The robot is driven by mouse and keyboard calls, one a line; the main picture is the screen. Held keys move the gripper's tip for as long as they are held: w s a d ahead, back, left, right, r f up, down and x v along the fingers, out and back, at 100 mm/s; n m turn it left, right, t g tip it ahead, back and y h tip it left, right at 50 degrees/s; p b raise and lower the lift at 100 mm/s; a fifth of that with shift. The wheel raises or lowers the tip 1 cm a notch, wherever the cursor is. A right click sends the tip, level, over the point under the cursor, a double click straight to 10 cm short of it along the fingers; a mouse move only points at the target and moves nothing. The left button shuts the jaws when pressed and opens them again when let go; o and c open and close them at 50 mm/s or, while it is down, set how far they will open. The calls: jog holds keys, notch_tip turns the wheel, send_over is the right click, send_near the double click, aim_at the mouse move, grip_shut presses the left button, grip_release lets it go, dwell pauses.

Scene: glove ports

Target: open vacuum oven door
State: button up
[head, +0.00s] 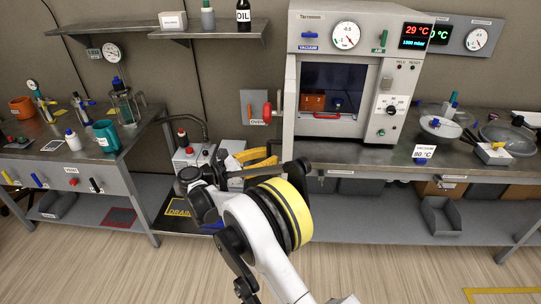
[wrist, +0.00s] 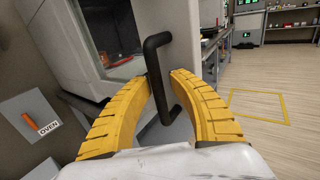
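The vacuum oven (head: 308,45) stands on the right bench. Its white door (head: 290,95) appears nearly edge-on at the left of the chamber in the head view, swung out from the front. The chamber (head: 350,77) shows a brown box and a red-edged tray inside. In the wrist view, the door's outer face (wrist: 178,22) shows a dark window and a black bar handle (wrist: 160,108). My gripper (wrist: 161,75) has its yellow fingers apart, one on each side of the handle. A small gap shows on the right; contact on the left is unclear. The head view shows my gripper (head: 262,158) beside the oven, partly hidden by my arm.
A wall plate labelled OVEN (wrist: 38,120) with an orange lever is left of the door. A pump (head: 190,155) stands low behind my arm. The left bench (head: 70,155) holds bottles and a teal mug. Open floor lies to the right in the wrist view.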

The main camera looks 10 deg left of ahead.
jog(key=shift+o, duration=0.4)
jog(key=shift+a+r, duration=0.1)
jog(key=shift+s+a, duration=0.1)
jog(key=shift+a, duration=0.05)
jog(key=v, duration=1.1)
jog(key=shift+s, duration=0.25)
jog(key=shift+a, duration=0.1)
